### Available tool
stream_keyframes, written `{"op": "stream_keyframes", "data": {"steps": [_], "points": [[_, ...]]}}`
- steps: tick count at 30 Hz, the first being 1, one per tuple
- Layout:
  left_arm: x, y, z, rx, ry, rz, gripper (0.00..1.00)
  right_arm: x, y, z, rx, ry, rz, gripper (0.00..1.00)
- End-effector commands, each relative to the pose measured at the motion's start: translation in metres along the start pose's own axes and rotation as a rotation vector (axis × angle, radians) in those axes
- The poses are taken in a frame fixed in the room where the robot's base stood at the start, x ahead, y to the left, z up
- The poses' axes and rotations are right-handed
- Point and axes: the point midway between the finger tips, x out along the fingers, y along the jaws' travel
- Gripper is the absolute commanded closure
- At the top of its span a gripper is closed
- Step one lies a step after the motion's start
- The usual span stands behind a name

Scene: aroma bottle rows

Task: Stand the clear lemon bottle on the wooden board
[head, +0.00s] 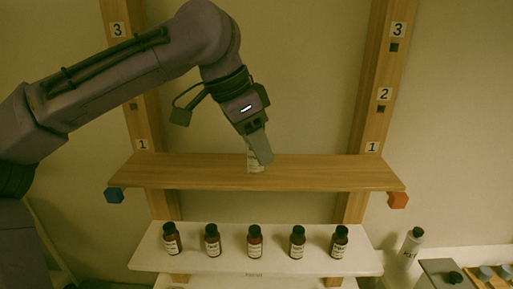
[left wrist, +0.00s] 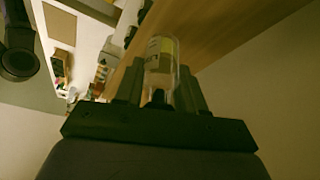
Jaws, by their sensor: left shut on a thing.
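The wooden board (head: 190,173) is a long shelf fixed between two uprights. My left gripper (head: 258,150) reaches down over the board's middle and is shut on the clear lemon bottle (head: 254,165). The gripper hides much of the bottle in the head view. The bottle's lower end appears at the board's surface; I cannot tell if it bears on it. In the left wrist view, the clear bottle (left wrist: 160,54) with its pale label sits between the fingers (left wrist: 158,90), near the board (left wrist: 215,30). My right gripper is not in view.
Several dark-capped brown bottles (head: 254,242) stand in a row on the white shelf (head: 200,261) below. A blue block (head: 114,195) and an orange block (head: 398,200) sit at the board's ends. A grey-white bottle (head: 411,245) stands at right. The board is clear either side.

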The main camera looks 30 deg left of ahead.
Motion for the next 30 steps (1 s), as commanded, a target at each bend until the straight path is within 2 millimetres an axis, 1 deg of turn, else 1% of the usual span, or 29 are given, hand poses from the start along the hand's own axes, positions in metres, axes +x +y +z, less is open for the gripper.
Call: {"op": "stream_keyframes", "data": {"steps": [1,3,12,13,15,22,25,28,30], "points": [[0.005,0.000,0.003,0.000,-0.001,0.005,0.92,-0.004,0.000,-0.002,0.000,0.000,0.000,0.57],[0.010,0.000,0.005,0.000,0.002,0.002,0.92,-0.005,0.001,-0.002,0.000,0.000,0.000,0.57],[0.014,0.000,0.006,-0.001,0.001,-0.001,0.92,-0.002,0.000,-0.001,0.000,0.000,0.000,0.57],[0.014,0.000,0.006,-0.001,0.001,-0.001,0.54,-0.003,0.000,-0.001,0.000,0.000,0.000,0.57],[0.013,0.000,0.006,-0.001,0.001,0.000,0.34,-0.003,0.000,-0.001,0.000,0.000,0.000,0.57],[0.013,0.000,0.006,-0.001,0.001,0.000,0.34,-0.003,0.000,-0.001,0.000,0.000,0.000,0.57],[0.009,0.000,0.005,-0.001,0.002,-0.001,0.34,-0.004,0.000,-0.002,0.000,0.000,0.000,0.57],[-0.006,0.001,0.005,-0.001,0.004,-0.004,0.34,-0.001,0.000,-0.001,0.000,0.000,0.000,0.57],[-0.024,0.000,0.005,-0.003,0.005,-0.006,0.34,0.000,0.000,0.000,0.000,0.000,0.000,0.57]]}}
